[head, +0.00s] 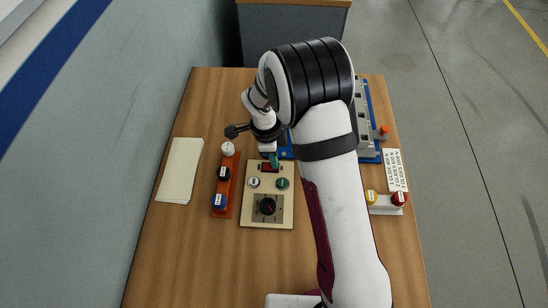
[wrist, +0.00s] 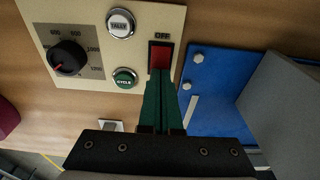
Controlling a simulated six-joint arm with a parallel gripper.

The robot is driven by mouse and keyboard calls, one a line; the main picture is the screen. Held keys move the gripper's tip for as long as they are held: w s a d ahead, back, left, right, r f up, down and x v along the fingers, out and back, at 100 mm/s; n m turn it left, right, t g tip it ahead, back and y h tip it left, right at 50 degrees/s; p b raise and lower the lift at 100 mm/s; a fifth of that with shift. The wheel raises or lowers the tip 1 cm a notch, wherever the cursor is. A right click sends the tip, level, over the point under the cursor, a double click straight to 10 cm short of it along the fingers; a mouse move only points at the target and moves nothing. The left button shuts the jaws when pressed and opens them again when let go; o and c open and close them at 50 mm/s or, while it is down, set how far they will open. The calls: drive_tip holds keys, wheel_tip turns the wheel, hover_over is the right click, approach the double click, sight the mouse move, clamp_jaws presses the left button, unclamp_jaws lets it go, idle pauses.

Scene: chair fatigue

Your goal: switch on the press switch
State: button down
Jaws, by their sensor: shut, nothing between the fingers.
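The beige control panel (head: 285,215) lies on the wooden table. Its red rocker switch (head: 266,168) sits in a black frame at the panel's far edge. In the wrist view the red switch (wrist: 160,57) shows beside the label "OFF", and its lower part is hidden behind my fingertips. I take it for the press switch, as no other name shows on it. My gripper (wrist: 160,84), with green fingers, is shut and empty. Its tips overlap the switch's edge in the wrist view; I cannot tell whether they touch it. It also shows in the head view (head: 273,159).
The panel also bears a white TALLY button (wrist: 120,23), a green CYCLE button (wrist: 125,77) and a black dial (wrist: 67,58). A blue plate with a grey block (wrist: 287,105) is close beside it. An orange button strip (head: 226,180) and a paper pad (head: 180,170) lie left.

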sight(263, 167)
drive_tip(key=shift+d+f, duration=0.1)
drive_tip(key=shift+f, duration=0.15)
idle(0.4)
drive_tip(key=shift+a+r, duration=0.25)
drive_tip(key=shift+a, duration=0.55)
wheel_tip(263, 167, up, 14)
drive_tip(key=a, duration=0.1)
drive_tip(key=shift+a, duration=0.35)
